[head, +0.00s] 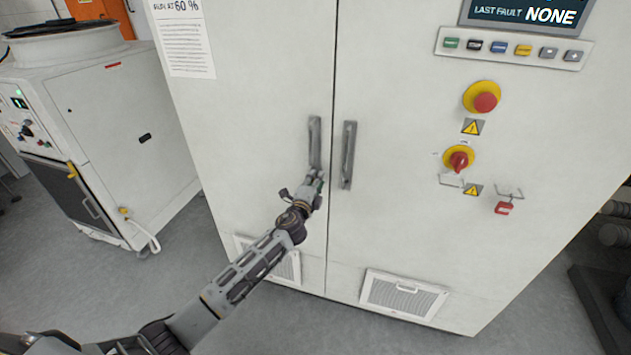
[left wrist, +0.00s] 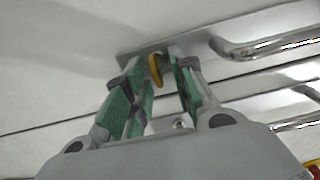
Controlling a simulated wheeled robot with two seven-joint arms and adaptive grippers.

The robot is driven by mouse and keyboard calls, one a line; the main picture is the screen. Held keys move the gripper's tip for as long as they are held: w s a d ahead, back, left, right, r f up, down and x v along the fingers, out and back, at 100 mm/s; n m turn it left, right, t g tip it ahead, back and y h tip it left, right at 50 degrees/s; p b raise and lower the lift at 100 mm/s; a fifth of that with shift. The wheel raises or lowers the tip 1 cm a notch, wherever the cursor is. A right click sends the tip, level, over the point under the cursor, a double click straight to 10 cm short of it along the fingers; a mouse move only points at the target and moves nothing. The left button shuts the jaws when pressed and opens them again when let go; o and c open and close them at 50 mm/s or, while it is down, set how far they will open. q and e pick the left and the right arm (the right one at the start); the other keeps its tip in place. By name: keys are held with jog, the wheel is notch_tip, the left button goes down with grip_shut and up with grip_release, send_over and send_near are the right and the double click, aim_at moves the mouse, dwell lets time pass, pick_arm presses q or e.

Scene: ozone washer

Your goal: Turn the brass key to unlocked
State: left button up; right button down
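The brass key (left wrist: 155,70) shows in the left wrist view as a small yellow piece at a metal handle plate (left wrist: 135,54) on the cabinet door. My left gripper (left wrist: 158,72) has its green-padded fingers on either side of the key, with a narrow gap to the right finger; it looks open. In the head view my left gripper (head: 318,178) is at the lower end of the left door handle (head: 315,142). The key is hidden or too small to tell there. Its exact turn angle is unclear. My right gripper is not in view.
The right door handle (head: 348,155) stands close beside the gripper. Further right are a red emergency button (head: 485,102), a red rotary switch (head: 459,160) and a red padlock (head: 504,208). A white machine (head: 120,130) stands left. The floor (head: 240,325) before the cabinet is clear.

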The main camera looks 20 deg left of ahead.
pick_arm(q)
jog(key=shift+s, duration=0.2)
jog(key=s, duration=1.1)
jog(key=shift+s+a, duration=0.25)
jog(key=shift+s, duration=0.05)
dwell(0.4)
dwell(0.4)
